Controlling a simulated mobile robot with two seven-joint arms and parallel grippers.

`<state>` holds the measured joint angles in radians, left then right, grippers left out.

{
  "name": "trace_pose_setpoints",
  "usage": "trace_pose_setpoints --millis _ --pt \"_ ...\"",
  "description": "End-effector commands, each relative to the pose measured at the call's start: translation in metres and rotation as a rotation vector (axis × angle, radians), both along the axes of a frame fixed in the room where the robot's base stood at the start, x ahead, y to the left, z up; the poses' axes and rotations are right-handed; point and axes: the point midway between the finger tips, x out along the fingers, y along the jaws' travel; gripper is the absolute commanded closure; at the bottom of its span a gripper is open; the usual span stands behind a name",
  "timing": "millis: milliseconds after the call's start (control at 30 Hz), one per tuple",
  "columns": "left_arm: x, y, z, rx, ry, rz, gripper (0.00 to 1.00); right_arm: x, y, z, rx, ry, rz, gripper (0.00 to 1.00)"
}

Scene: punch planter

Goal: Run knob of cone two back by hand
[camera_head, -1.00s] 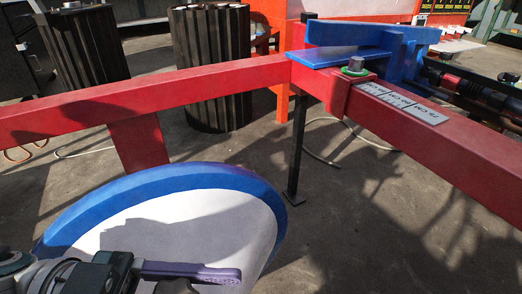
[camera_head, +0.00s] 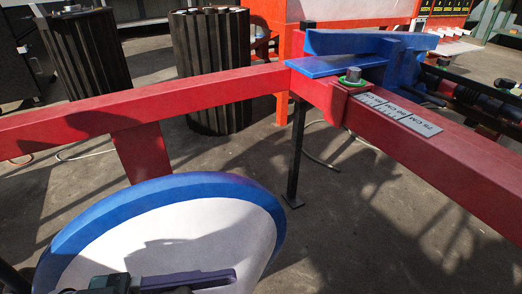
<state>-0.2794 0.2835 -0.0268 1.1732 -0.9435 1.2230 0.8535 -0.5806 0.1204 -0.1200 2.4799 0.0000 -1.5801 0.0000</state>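A knob-like fitting (camera_head: 352,76), grey on top with a green ring, sits on the red beam (camera_head: 400,125) beside a blue bracket (camera_head: 375,50). A scale plate marked in CM (camera_head: 405,113) lies on the beam next to it. I cannot tell whether this fitting is the knob of cone two, and no cone is clearly recognisable. My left gripper (camera_head: 232,276) shows at the bottom edge, with a purple finger in front of the white, blue-rimmed disc (camera_head: 190,228). It is well below and left of the fitting. Its other finger is mostly cut off. My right gripper is out of view.
A red cross beam (camera_head: 200,93) runs from the left to the corner by the bracket, with a dark leg (camera_head: 297,160) below. Two dark ribbed cylinders (camera_head: 212,70) (camera_head: 85,55) stand behind. The concrete floor right of the disc is open.

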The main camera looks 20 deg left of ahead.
Motion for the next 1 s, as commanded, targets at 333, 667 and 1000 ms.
trace_pose_setpoints --millis 333,667,1000 --pt "0.006 0.005 0.001 -0.001 0.007 0.305 0.98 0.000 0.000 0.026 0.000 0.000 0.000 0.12" --pt "0.010 0.011 0.000 0.000 0.004 0.524 0.98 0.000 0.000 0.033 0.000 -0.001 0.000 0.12" --pt "0.012 0.014 -0.001 0.001 0.002 0.621 0.98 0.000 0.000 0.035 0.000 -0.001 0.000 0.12"
